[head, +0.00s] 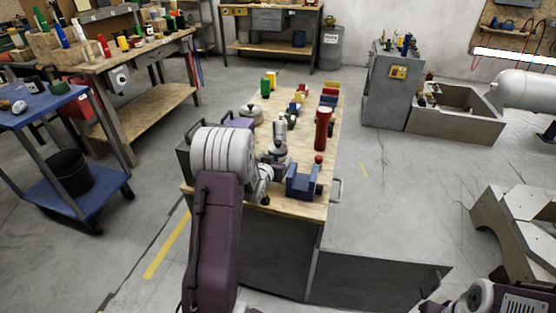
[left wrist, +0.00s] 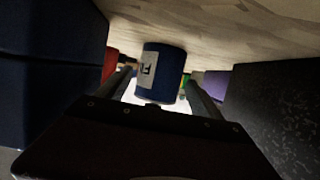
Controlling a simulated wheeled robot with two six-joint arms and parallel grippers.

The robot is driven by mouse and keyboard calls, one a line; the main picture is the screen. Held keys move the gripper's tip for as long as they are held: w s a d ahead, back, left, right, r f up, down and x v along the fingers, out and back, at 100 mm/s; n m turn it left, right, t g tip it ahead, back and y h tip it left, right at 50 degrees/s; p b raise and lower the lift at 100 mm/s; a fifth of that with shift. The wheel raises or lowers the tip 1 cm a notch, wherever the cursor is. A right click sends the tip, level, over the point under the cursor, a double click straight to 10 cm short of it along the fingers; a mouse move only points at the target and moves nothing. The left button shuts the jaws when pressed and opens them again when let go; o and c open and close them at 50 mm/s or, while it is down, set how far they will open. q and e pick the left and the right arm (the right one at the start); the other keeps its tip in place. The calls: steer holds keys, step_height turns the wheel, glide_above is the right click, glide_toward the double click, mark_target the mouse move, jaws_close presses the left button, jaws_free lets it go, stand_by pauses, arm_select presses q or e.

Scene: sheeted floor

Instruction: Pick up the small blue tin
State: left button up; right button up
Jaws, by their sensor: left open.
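The small blue tin (left wrist: 165,72) with a pale label shows in the left wrist view, between the two fingers of my left gripper (left wrist: 159,82). The fingers are open, with a gap visible on either side of the tin. In the head view my left gripper (head: 266,182) is low over the near part of the wooden bench top, largely covered by my own arm. I cannot make out the tin there. My right gripper is outside the frame; only part of my right arm shows at the bottom right.
A blue vise-like block (head: 302,182) stands just right of the gripper. A tall red cylinder (head: 323,128) and several coloured items stand farther back on the bench (head: 318,208). A dark speckled block (left wrist: 275,105) is close on the right in the wrist view.

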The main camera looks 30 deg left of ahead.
mark_target(277, 146)
arm_select(q)
steer(key=x, duration=0.4)
steer(key=shift+w+f+b, duration=0.1)
steer(key=shift+w+b, duration=0.15)
steer(key=shift+b, duration=0.05)
steer(key=shift+s, duration=0.1)
steer(key=shift+c, duration=0.9)
steer(key=c, duration=1.4)
steer(key=shift+r, duration=0.6)
step_height(277, 146, up, 3)
steer(key=shift+r+p, duration=0.15)
steer(key=shift+p, duration=0.7)
steer(key=d+r, duration=0.2)
steer(key=d, duration=0.2)
steer(key=d+r+p, duration=0.1)
steer(key=d+r, duration=0.1)
steer(key=d, duration=0.1)
steer(key=s+d+r+p, duration=0.1)
steer(key=d+r, duration=0.1)
steer(key=d, duration=0.2)
steer(key=shift+d+r, duration=0.3)
steer(key=shift+r, duration=0.05)
